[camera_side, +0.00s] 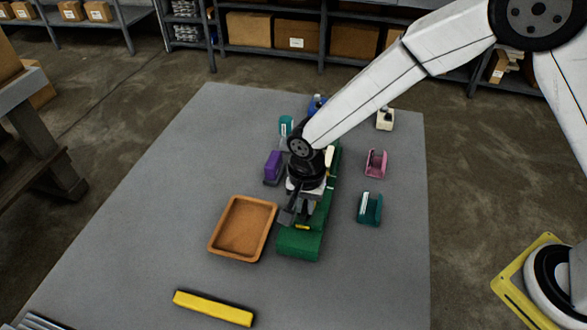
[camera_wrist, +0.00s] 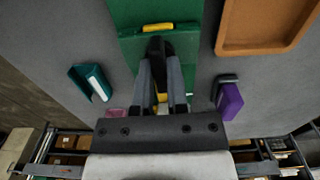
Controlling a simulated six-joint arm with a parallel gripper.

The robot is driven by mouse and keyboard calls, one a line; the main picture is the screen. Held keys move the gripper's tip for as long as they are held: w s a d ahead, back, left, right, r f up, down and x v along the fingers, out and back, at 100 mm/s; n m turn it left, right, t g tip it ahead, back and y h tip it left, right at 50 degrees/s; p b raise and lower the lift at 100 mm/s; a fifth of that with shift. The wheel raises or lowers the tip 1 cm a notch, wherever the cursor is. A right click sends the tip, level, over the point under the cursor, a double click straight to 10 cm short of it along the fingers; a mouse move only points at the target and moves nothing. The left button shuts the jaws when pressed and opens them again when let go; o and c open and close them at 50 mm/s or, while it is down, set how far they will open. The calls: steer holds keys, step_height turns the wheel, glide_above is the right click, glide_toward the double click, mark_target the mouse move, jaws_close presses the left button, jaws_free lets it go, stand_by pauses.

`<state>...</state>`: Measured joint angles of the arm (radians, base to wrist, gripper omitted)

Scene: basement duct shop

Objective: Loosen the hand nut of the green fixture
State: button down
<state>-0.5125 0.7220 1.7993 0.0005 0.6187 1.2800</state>
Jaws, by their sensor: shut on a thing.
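The green fixture (camera_side: 299,246) is a long green block lying on the grey table, with a small yellow bar (camera_side: 302,227) on its top. In the wrist view the green fixture (camera_wrist: 190,50) runs up the middle and the yellow bar (camera_wrist: 172,27) lies across it, just beyond the fingertips. My gripper (camera_side: 290,214) is down at the fixture from above. In the wrist view my gripper (camera_wrist: 158,58) has its grey fingers drawn in over the fixture, shut on the hand nut, which the dark fingertips mostly hide. I cannot tell how far the nut is turned.
An orange-brown tray (camera_side: 213,245) stands left of the fixture. A purple block (camera_side: 272,165) is close behind it on the left. A teal holder (camera_side: 370,209) and a pink holder (camera_side: 376,163) stand to the right. A yellow bar lies at the front left (camera_side: 213,307). The front right is clear.

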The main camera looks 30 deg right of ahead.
steer(key=shift+n, duration=0.3)
steer(key=n, duration=0.8)
steer(key=shift+n, duration=0.4)
steer(key=n, duration=0.4)
steer(key=shift+n, duration=2.2)
steer(key=c, duration=0.6)
jaws_free()
steer(key=shift+c, duration=0.2)
